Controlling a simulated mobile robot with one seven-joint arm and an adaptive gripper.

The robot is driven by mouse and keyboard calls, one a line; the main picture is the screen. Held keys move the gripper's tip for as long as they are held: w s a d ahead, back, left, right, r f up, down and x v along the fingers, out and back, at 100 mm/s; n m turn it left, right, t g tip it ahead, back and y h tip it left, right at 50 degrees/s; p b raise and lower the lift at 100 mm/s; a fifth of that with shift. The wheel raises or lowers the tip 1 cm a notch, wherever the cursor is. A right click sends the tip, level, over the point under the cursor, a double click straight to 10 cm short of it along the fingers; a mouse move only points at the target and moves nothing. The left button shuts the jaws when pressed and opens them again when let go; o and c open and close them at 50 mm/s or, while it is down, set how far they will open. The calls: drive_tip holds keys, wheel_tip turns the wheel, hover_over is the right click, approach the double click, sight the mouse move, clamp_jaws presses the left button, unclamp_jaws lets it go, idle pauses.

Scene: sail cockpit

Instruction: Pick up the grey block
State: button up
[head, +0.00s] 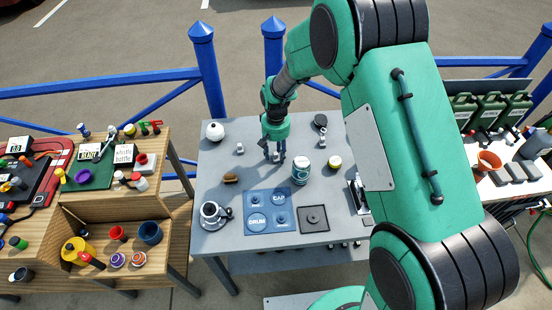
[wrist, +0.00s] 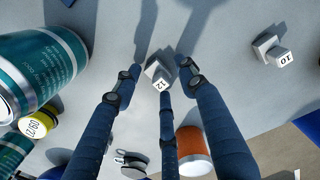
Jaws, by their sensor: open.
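A small grey block marked 12 (wrist: 158,72) lies on the grey table between the fingertips of my gripper (wrist: 161,76) in the wrist view. The fingers are spread apart, with gaps beside the block. In the head view my gripper (head: 275,157) points down at the table and its fingers largely hide this block. A second grey block marked 10 (wrist: 268,48) lies apart to the right in the wrist view. A small grey piece to the left of my gripper also shows in the head view (head: 239,148).
A teal can (head: 301,171) and a yellow-lidded jar (head: 334,162) stand close to the right of my gripper. A brown piece (head: 231,178), a cup (head: 212,213), blue marked mats (head: 268,200) and a dark square plate (head: 313,218) are nearer. An orange cylinder (wrist: 193,150) shows in the wrist view.

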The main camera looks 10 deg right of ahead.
sight(276, 154)
drive_tip(key=shift+c, duration=0.2)
drive_tip(key=c, duration=0.9)
drive_tip(key=shift+r, duration=0.15)
wheel_tip(276, 154, up, 10)
drive_tip(key=shift+f+p, duration=0.1)
drive_tip(key=shift+p, duration=0.85)
